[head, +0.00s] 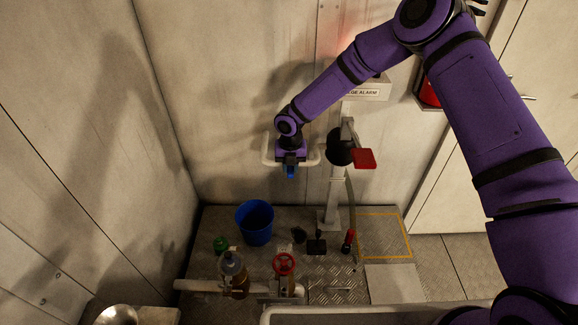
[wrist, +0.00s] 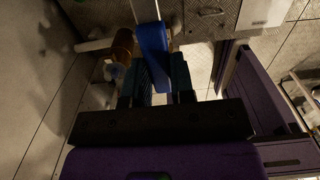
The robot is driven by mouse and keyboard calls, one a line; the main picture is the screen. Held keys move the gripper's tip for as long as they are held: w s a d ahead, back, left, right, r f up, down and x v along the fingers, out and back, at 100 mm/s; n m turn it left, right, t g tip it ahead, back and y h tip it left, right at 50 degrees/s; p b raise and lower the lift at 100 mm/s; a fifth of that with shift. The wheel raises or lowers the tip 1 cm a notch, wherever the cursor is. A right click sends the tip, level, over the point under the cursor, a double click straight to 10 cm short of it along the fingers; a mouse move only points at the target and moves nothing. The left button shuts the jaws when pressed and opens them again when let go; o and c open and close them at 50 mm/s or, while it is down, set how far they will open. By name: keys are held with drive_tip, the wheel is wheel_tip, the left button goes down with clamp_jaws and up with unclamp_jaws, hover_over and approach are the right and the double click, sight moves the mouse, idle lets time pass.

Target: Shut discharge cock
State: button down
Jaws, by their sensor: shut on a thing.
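My gripper (head: 290,165) is at the white wall pipe (head: 266,152), in the upper middle of the head view. In the wrist view my gripper (wrist: 164,76) has its dark fingers shut on a blue lever (wrist: 152,42). The blue lever also shows as a small blue piece (head: 290,173) below my gripper in the head view. It looks like the handle of the discharge cock. The cock's body is hidden behind my gripper, so its setting cannot be told.
Below stand a blue bucket (head: 256,224), a red handwheel (head: 284,264) and a brown bottle (head: 234,272). A red flashlight (head: 349,241) and a yellow-outlined floor area (head: 385,236) lie lower right.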

sight(291, 167)
drive_tip(key=shift+w, duration=0.1)
drive_tip(key=c, duration=1)
unclamp_jaws()
drive_tip(key=shift+o, duration=0.2)
wheel_tip(291, 167, up, 11)
drive_tip(key=shift+f, duration=0.1)
